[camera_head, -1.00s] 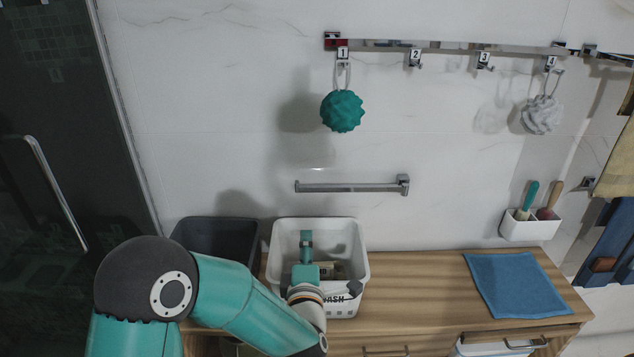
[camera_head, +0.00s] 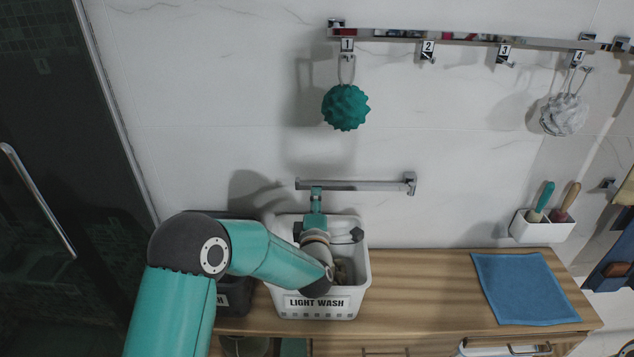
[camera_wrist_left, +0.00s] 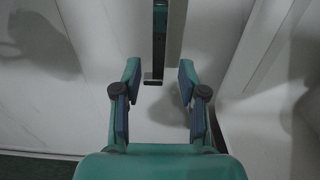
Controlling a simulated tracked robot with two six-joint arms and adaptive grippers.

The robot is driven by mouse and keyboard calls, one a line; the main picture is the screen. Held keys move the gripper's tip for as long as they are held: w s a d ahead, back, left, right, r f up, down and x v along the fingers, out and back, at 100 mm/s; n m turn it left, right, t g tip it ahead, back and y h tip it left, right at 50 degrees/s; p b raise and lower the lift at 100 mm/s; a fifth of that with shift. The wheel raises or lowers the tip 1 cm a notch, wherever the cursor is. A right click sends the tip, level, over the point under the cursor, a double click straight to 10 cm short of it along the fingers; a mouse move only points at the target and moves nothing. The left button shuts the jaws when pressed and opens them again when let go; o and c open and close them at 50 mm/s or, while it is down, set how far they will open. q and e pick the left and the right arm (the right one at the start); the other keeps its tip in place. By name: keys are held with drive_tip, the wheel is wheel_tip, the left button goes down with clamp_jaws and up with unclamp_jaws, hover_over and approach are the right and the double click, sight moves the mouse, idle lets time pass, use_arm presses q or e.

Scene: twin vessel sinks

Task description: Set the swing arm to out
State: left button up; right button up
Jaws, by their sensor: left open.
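The swing arm (camera_head: 355,186) is a chrome bar on the white wall. It lies flat along the wall, with its mount at the right end and its free end at the left. My left gripper (camera_head: 316,190) is at the bar near its free end, above the light wash basket. In the left wrist view the gripper (camera_wrist_left: 160,66) is open. The bar (camera_wrist_left: 160,35) comes down from the top, and its end shows between the two fingers, with gaps on both sides. I cannot tell how deep it sits. My right gripper is not in view.
The white LIGHT WASH basket (camera_head: 356,265) stands on the wooden counter (camera_head: 420,290) below, beside a dark basket (camera_head: 236,300). A teal sponge (camera_head: 346,107) hangs above the bar. A blue cloth (camera_head: 525,288) lies at the right. The counter between basket and cloth is clear.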

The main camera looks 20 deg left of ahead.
sight(317, 183)
use_arm(q)
drive_tip(key=p+x, duration=0.1)
drive_tip(key=x, duration=0.6)
drive_tip(key=shift+f, duration=0.1)
clamp_jaws()
